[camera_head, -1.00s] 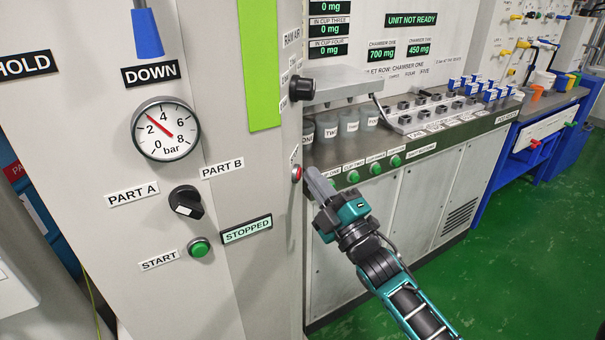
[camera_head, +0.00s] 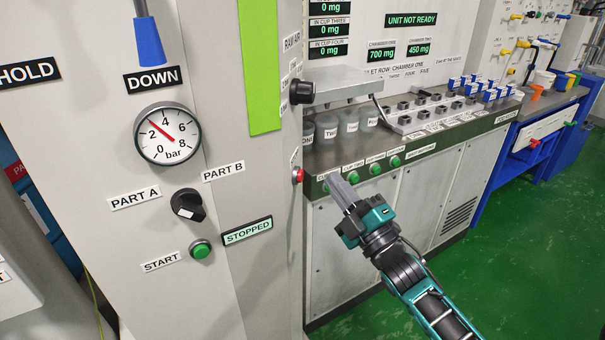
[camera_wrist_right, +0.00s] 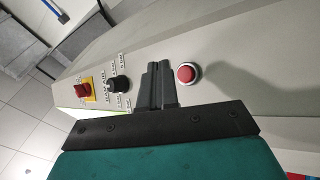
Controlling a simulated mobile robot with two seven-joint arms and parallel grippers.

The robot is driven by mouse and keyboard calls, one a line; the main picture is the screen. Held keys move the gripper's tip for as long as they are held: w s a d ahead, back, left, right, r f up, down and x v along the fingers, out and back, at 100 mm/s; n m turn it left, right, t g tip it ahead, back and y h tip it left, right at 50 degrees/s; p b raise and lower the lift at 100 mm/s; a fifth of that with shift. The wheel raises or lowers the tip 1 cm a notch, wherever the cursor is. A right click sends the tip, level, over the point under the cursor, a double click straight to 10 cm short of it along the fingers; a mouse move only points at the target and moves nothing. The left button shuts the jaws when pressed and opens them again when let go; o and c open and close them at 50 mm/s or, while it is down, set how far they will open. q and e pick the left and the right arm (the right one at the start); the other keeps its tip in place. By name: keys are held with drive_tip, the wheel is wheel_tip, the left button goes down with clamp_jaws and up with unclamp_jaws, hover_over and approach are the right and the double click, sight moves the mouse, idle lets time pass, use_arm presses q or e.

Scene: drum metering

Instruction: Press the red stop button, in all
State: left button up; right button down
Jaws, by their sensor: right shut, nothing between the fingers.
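The red stop button (camera_head: 297,175) sits on the right side face of the grey cabinet in the head view. It also shows in the right wrist view (camera_wrist_right: 187,73), round with a pale ring, just right of the fingertips. My right gripper (camera_head: 335,180) is shut and empty. It is to the right of the button in the head view, apart from it. In the wrist view its closed fingers (camera_wrist_right: 158,68) point toward the panel beside the button. A display (camera_head: 247,230) on the cabinet reads STOPPED. My left gripper is not in view.
The cabinet front carries a gauge (camera_head: 167,134), a black selector knob (camera_head: 187,205) and a green start button (camera_head: 200,249). A black knob (camera_head: 301,91) sits above the stop button. Green cup buttons (camera_head: 348,170) line the counter edge behind my gripper. Green floor is open at right.

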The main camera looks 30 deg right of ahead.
drive_tip(key=shift+s+d, duration=0.75)
drive_tip(key=shift+d, duration=0.15)
drive_tip(key=s+a+f+m+g, duration=0.4)
drive_tip(key=s+f, duration=0.1)
drive_tip(key=f, duration=0.3)
drive_tip(key=s+a+f+m+g+h, duration=0.1)
drive_tip(key=s+a+f+m+g, duration=0.3)
drive_tip(key=f, duration=0.4)
drive_tip(key=s+a+f+m+g, duration=0.3)
drive_tip(key=s+a+f+m, duration=0.2)
drive_tip(key=f, duration=0.4)
drive_tip(key=shift+s+a+m+g+h, duration=0.3)
drive_tip(key=shift+s+g+h, duration=0.1)
drive_tip(key=shift+s, duration=0.5)
drive_tip(key=c, duration=1.8)
unclamp_jaws()
